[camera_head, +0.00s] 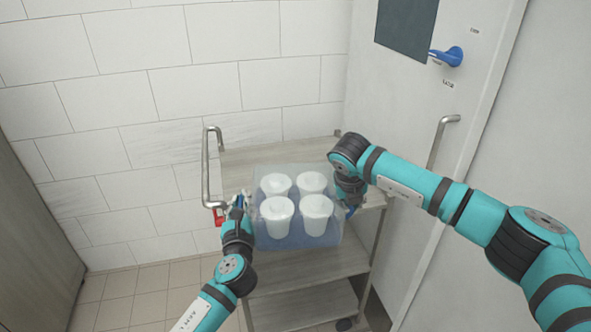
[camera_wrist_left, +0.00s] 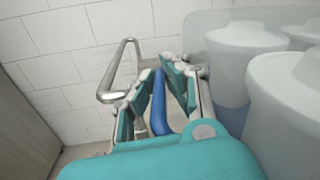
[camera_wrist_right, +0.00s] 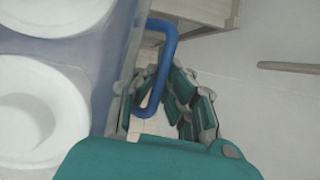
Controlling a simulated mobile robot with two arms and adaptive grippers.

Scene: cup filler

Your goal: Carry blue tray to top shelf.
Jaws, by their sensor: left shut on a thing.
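A translucent blue tray (camera_head: 312,238) shows in the middle of the head view, at the cart. It holds several white lidded cups (camera_head: 276,185). My left gripper (camera_head: 238,202) is shut on the tray's left blue handle (camera_wrist_left: 158,103), which runs between its fingers in the left wrist view. My right gripper (camera_wrist_right: 155,98) is at the tray's right side. Its fingers stand apart, with the right blue handle (camera_wrist_right: 165,65) between them and a gap on one side. The arm partly hides this in the head view. I cannot tell whether the tray rests on a shelf.
The wooden cart has a top shelf (camera_head: 250,158), lower shelves (camera_head: 300,305) and a metal push bar (camera_head: 206,165) close to my left gripper. A tiled wall stands behind. A white door (camera_head: 440,120) with a blue handle (camera_head: 449,56) is at the right.

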